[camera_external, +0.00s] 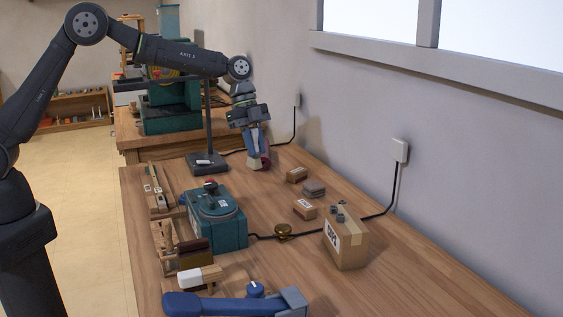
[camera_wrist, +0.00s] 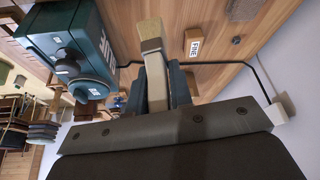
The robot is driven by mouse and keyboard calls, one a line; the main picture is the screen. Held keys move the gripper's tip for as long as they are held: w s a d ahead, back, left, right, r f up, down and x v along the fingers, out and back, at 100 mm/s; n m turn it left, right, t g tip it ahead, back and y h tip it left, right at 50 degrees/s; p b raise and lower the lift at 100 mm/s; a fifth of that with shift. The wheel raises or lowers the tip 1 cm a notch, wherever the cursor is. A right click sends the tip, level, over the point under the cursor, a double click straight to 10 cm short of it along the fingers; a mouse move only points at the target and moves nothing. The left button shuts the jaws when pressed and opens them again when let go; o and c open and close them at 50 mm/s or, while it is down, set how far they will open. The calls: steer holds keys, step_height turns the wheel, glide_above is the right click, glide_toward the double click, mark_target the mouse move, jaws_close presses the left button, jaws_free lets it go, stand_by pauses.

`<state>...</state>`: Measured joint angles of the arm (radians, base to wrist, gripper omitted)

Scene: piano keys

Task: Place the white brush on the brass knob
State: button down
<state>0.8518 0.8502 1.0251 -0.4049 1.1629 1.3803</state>
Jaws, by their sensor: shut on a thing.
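My gripper (camera_external: 256,140) hangs fingers-down over the far part of the bench and is shut on a pale brush, which I take as the white brush (camera_external: 254,163). In the wrist view the brush (camera_wrist: 154,72) sticks out beyond the fingers, with a light handle, a grey band and a cream tip. I cannot tell whether its tip touches the bench. The brass knob (camera_external: 283,231) sits on the bench right of the teal box, well nearer the camera than my gripper. I cannot make out the knob in the wrist view.
A teal box (camera_external: 218,222) with a dark top stands on the bench (camera_external: 300,268). A cardboard box (camera_external: 346,241) is right of the knob, and small boxes (camera_external: 304,209) lie behind it. A black cable runs past the knob. A white-and-tan item (camera_external: 197,277) and blue tool (camera_external: 225,305) lie in front.

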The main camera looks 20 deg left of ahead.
steer(key=s+d+r+n+t, duration=0.1)
steer(key=s+d+r+n, duration=0.15)
steer(key=s+d, duration=0.65)
steer(key=s+d+r+n+t, duration=0.1)
steer(key=s+d+n, duration=0.2)
steer(key=s, duration=1.3)
glide_above(286, 227)
step_height(286, 227, down, 7)
steer(key=shift+n+h, duration=0.25)
steer(key=shift+h, duration=0.05)
steer(key=shift+f, duration=2.15)
steer(key=shift+f, duration=0.15)
steer(key=c, duration=1.3)
jaws_free()
